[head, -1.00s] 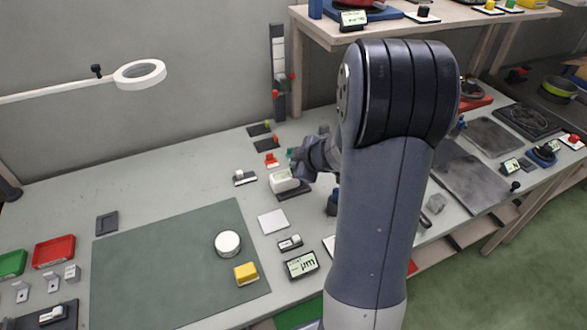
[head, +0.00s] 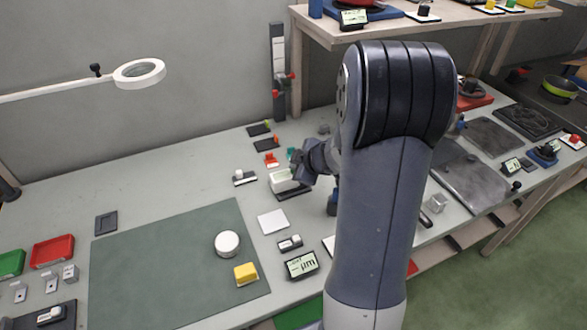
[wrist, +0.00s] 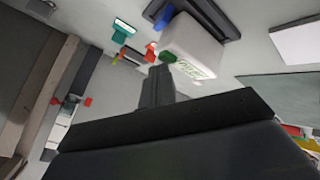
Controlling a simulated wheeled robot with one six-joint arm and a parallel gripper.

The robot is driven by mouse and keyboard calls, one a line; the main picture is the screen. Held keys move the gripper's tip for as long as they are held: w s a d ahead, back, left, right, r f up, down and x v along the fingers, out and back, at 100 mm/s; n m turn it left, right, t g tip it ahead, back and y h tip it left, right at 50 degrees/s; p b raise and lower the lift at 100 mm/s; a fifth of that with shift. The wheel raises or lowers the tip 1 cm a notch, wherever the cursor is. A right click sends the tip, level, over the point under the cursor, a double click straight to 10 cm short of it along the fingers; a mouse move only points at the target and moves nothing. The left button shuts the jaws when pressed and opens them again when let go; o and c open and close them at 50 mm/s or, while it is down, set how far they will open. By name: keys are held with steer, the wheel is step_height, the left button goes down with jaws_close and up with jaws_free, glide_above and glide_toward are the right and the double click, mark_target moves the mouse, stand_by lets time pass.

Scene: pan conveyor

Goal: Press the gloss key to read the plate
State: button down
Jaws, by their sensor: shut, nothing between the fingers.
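A white box-shaped gloss meter (head: 280,183) stands by a dark flat slab (head: 294,193) near the middle of the bench. In the wrist view the meter (wrist: 193,42) shows a pale green display (wrist: 190,68) with lettering too small to read. A green key (wrist: 168,56) sits at its edge. My gripper (wrist: 157,80) is shut and empty, its tips very close to the green key; I cannot tell whether they touch. In the head view my gripper (head: 294,170) is at the meter's right end and partly hides it. A pale square plate (head: 272,221) lies in front of the meter.
A green mat (head: 165,265) holds a white round piece (head: 228,243) and a yellow block (head: 246,273). A display unit (head: 301,264) stands right of the mat. Small coloured pieces (head: 271,160) lie behind the meter. The bench's back left is clear.

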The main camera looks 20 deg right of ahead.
steer(key=shift+r, duration=0.1)
steer(key=shift+r+p, duration=0.85)
steer(key=shift+p, duration=0.35)
step_height(320, 180, up, 5)
steer(key=p, duration=0.5)
steer(key=shift+p, duration=0.35)
steer(key=shift+f, duration=0.15)
steer(key=shift+f+b, duration=0.9)
steer(key=shift+b, duration=0.3)
steer(key=shift+f+b, duration=0.15)
steer(key=shift+b, duration=1.15)
